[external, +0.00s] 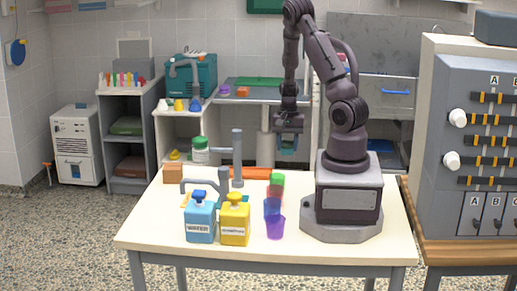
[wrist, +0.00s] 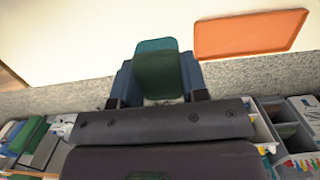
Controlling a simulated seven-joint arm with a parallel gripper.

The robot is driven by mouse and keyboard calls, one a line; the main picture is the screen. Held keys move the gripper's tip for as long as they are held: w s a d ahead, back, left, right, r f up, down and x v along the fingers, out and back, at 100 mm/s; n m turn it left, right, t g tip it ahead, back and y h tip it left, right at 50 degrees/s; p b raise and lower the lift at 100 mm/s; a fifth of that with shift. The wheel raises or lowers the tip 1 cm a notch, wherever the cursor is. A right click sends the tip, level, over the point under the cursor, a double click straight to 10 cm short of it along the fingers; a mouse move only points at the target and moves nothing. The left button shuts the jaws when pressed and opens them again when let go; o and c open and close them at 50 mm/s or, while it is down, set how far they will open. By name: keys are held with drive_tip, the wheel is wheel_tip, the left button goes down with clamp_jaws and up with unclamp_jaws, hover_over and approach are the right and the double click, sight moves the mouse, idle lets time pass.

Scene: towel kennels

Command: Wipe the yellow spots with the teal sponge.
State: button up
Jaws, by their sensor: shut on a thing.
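My gripper (external: 288,138) hangs above the far edge of the table, shut on the teal sponge (external: 289,146). In the wrist view, the sponge (wrist: 157,68) sits between the two blue-grey fingers of my gripper (wrist: 158,78), with its teal end sticking out past the fingertips. The yellow spots cannot be clearly made out. A small yellow-orange patch (external: 185,201) shows behind the blue bottle, partly hidden; I cannot tell what it is.
On the cream table (external: 160,225) stand a blue bottle (external: 201,225), a yellow bottle (external: 235,225), purple cups (external: 275,227), a green-topped item (external: 277,181) and grey posts (external: 237,155). A flat orange tray (wrist: 250,34) lies near the far edge. The front left is clear.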

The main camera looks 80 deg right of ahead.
sight(287, 144)
drive_tip(key=shift+r, duration=0.5)
wheel_tip(287, 144, up, 4)
drive_tip(key=shift+f, duration=0.1)
drive_tip(key=w+a+n+g, duration=0.1)
drive_tip(key=w+a+n, duration=0.9)
drive_tip(key=a, duration=0.6)
drive_tip(key=shift+m, duration=0.5)
drive_tip(key=shift+w+a+f, duration=0.1)
drive_tip(key=shift+w+f, duration=0.15)
drive_tip(key=shift+f, duration=1.9)
drive_tip(key=shift+w+f, duration=0.2)
drive_tip(key=shift+f, duration=2)
drive_tip(key=shift+w+a+f, duration=0.1)
drive_tip(key=shift+w+f, duration=0.15)
drive_tip(key=shift+f, duration=1.9)
drive_tip(key=shift+w+f, duration=0.5)
drive_tip(key=shift+w, duration=0.05)
drive_tip(key=shift+w+r, duration=0.1)
drive_tip(key=shift+w, duration=0.6)
drive_tip(key=shift+w+f, duration=0.15)
drive_tip(key=shift+w, duration=1)
drive_tip(key=shift+w+f, duration=0.1)
drive_tip(key=shift+w, duration=1.05)
drive_tip(key=shift+s, duration=3.55)
drive_tip(key=shift+w+a+r, duration=0.1)
drive_tip(key=shift+w, duration=3.35)
drive_tip(key=shift+s, duration=3.5)
wheel_tip(287, 144, up, 8)
drive_tip(key=shift+w+f, duration=0.1)
